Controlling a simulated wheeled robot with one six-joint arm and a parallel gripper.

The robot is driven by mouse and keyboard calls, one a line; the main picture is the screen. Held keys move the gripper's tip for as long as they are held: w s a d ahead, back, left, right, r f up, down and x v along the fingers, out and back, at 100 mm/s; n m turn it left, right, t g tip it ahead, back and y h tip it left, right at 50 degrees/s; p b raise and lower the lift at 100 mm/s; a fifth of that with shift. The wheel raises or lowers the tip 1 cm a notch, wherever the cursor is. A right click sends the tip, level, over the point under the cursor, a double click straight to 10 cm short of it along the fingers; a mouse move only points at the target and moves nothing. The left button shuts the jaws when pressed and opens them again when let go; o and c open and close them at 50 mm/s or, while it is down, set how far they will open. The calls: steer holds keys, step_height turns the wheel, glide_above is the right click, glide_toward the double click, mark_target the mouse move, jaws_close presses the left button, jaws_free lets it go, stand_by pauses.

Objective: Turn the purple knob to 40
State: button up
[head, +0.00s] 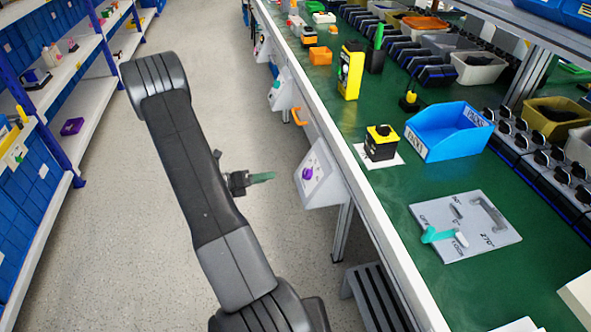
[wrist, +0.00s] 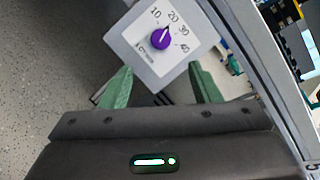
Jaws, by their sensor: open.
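The purple knob (wrist: 160,39) sits on a light grey square panel (wrist: 139,52) with a dial printed 10, 20, 30 and 40. A small mark at the knob's edge seems to face up and right, toward 20; its exact reading is too small to tell. In the head view the purple knob (head: 308,174) is on a slanted panel (head: 325,186) at the bench's side. My gripper (wrist: 161,80) is open and empty, its green fingers spread below the knob in the wrist view and apart from it. In the head view my gripper (head: 264,177) is left of the panel.
The green bench (head: 395,205) runs along the right, with a blue bin (head: 447,132), a yellow-black switch box (head: 381,143) and a grey lever plate (head: 466,228) on it. An orange handle (head: 299,117) juts from its side. The aisle floor (head: 235,100) is clear; shelves stand left.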

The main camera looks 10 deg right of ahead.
mark_target(304, 173)
steer(key=b+x, duration=0.1)
steer(key=x, duration=1.2)
steer(key=shift+d, duration=0.1)
steer(key=c, duration=1)
